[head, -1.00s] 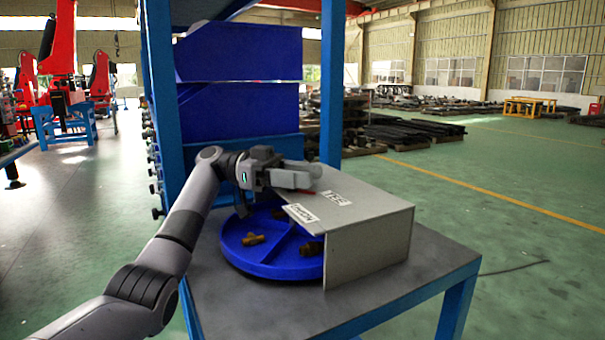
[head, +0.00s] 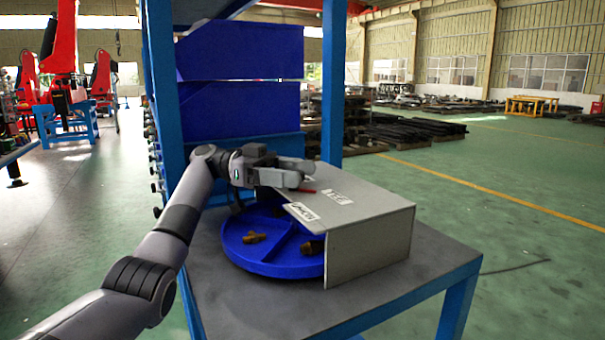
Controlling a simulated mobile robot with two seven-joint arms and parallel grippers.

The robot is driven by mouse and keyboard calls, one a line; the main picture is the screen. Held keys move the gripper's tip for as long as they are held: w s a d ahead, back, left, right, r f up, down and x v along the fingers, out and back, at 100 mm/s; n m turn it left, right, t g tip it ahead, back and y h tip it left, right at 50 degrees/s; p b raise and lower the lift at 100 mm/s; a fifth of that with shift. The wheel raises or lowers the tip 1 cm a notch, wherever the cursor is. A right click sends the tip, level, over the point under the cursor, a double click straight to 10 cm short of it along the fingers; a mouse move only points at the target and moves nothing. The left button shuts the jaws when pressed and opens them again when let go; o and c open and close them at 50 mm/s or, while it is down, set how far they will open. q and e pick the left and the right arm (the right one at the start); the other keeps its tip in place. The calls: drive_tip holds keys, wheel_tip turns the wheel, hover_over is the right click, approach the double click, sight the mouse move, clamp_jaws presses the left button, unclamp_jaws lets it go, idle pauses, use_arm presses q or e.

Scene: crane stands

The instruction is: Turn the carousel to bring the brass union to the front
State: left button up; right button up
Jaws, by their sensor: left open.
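The blue carousel (head: 270,262) is a round divided tray on the grey table. A grey cover with labels (head: 370,240) hides its right and back part. A small brass fitting (head: 254,237) lies in the left compartment. A second, darker brown fitting (head: 312,247) sits in another compartment beside the cover's edge, partly hidden. I cannot tell which of them, if either, is the union. My left gripper (head: 306,176) is open, above the back of the carousel and over the cover's left edge, with nothing seen between its fingers. My right gripper is not in view.
The grey table (head: 240,310) has bare room in front of the carousel. Blue rack posts (head: 333,80) and blue bins (head: 240,110) stand behind it. A small red piece (head: 306,190) shows just below the gripper, on or near the cover.

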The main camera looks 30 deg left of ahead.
use_arm(q)
drive_tip(key=shift+v, duration=2.55)
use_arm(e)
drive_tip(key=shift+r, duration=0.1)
